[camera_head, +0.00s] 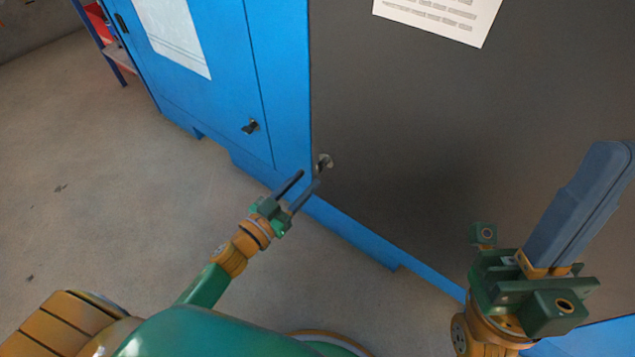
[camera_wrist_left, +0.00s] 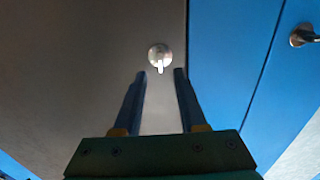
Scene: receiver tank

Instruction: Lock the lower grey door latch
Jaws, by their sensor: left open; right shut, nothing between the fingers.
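The lower grey door latch (camera_head: 326,160) is a small round metal disc with a short handle, near the lower left edge of the dark grey door (camera_head: 420,150). In the left wrist view the latch (camera_wrist_left: 159,54) sits just beyond the fingertips, its handle pointing down in the picture, toward the gap. My left gripper (camera_head: 309,178) is open, with its fingers aimed at the latch; in the wrist view the gripper (camera_wrist_left: 161,74) shows nothing between its fingers. Whether a fingertip touches the latch, I cannot tell. My right gripper (camera_head: 613,148) is shut and empty, before the door's right part.
A blue cabinet door (camera_head: 225,70) with its own dark latch (camera_head: 250,127) is left of the grey door. A blue base edge (camera_head: 350,232) runs below. A printed sheet (camera_head: 440,15) is on the grey door. Open concrete floor (camera_head: 90,170) lies to the left.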

